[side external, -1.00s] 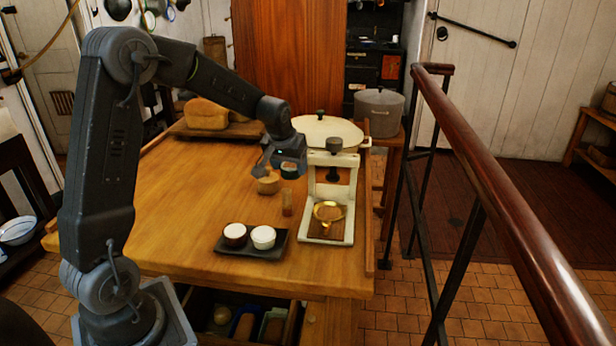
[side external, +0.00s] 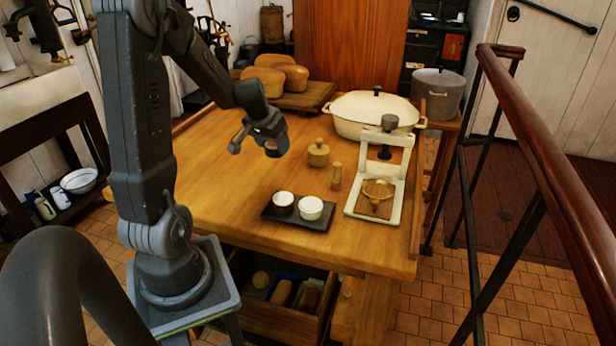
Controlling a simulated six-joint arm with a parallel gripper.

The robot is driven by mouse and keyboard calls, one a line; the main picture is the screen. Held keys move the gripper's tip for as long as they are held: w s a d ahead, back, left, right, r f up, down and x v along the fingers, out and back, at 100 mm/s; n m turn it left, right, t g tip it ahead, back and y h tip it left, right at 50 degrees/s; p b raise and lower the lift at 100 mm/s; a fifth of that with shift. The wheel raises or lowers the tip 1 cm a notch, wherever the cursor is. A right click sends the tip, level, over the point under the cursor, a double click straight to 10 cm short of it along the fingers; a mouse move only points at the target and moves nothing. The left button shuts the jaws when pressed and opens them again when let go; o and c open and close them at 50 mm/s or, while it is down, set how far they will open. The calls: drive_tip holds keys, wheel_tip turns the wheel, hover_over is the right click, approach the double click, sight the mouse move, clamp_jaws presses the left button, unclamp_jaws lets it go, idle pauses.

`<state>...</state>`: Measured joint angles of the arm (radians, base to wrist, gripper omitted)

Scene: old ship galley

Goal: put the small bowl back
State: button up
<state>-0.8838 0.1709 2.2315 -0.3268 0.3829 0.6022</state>
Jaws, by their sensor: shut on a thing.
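My gripper (side external: 258,142) hangs above the left-middle part of the wooden table. It is shut on a small dark thing (side external: 276,149) at its right side, too small and shaded to tell whether it is the small bowl. A black tray (side external: 326,228) at the table's front holds two small round vessels.
A lidded wooden pot (side external: 318,153) and a small wooden cylinder (side external: 336,176) stand right of my gripper. A cream press-like stand (side external: 398,187) and a big lidded cream pot (side external: 350,117) stand further right. Loaves (side external: 291,75) lie behind. An open drawer (side external: 264,312) shows below. The table's left is clear.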

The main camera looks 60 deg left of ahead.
hover_over(310, 182)
drive_tip(key=s, duration=0.1)
drive_tip(key=f, duration=0.5)
drive_tip(key=shift+s+d+f, duration=0.1)
drive_tip(key=shift+d+f, duration=0.05)
drive_tip(key=shift+d, duration=0.15)
drive_tip(key=shift+f, duration=2.05)
drive_tip(key=shift+f, duration=0.2)
drive_tip(key=o, duration=1)
drive_tip(key=shift+r, duration=0.15)
